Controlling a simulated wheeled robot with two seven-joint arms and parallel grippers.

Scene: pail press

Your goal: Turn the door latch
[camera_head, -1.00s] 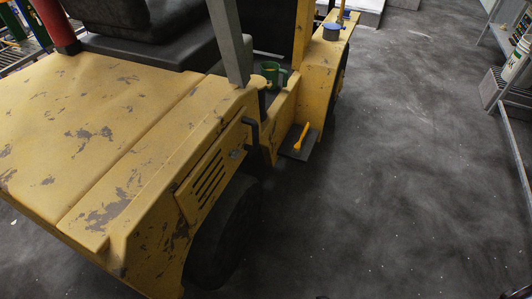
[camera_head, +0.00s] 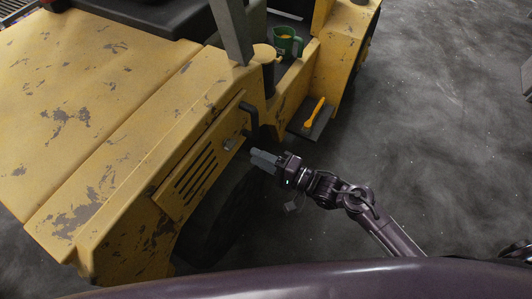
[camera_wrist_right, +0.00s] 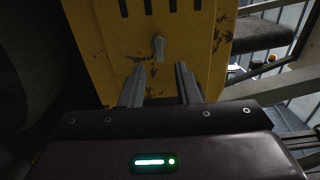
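The door latch (camera_head: 229,143) is a small grey knob on the yellow slotted side panel (camera_head: 190,182) of a worn yellow vehicle. In the right wrist view the latch (camera_wrist_right: 158,46) is a short upright grey handle below the slots. My right gripper (camera_head: 252,157) is just to the right of the latch in the head view. In the right wrist view its two fingers (camera_wrist_right: 160,84) are apart with nothing between them, and the latch shows beyond and between their tips. My left gripper is not in view.
A black bent handle (camera_head: 249,113) stands out from the vehicle just above the latch. A dark wheel (camera_head: 222,220) is below the panel. A step (camera_head: 309,121) with a yellow tool (camera_head: 315,111) and a green mug (camera_head: 287,41) are further back.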

